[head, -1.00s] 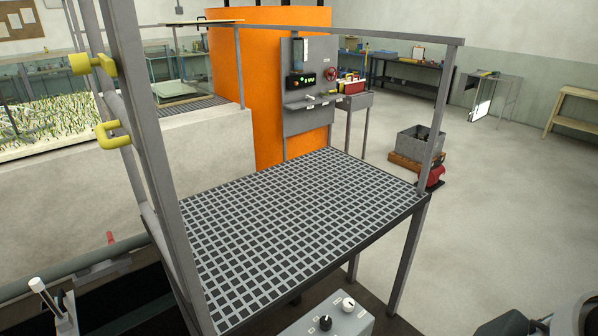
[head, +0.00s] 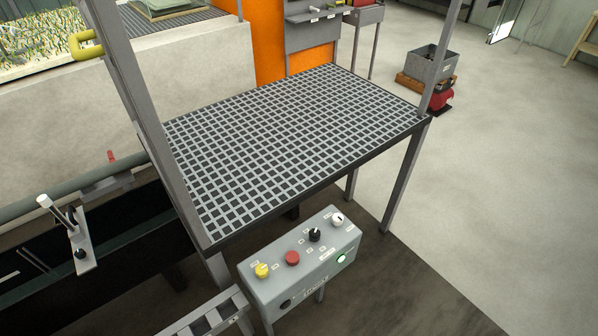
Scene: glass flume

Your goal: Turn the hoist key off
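A grey control box (head: 300,265) stands on a post at the bottom middle of the head view. Its sloped top carries a yellow knob (head: 262,270), a red button (head: 292,258), a black knob (head: 314,235) and a white knob (head: 337,219). A green light (head: 341,258) glows on its front face, and a small dark round fitting (head: 285,304) sits at the front left. The labels are too small to read, so I cannot tell which control is the hoist key or how it is set. Neither of my grippers is in view.
A grated platform (head: 290,150) with grey posts stands behind the box. A dark channel (head: 90,260) with a white-tipped lever (head: 58,212) lies at the left. A grey ladder-like frame (head: 215,318) is beside the box. The floor (head: 500,200) at the right is clear.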

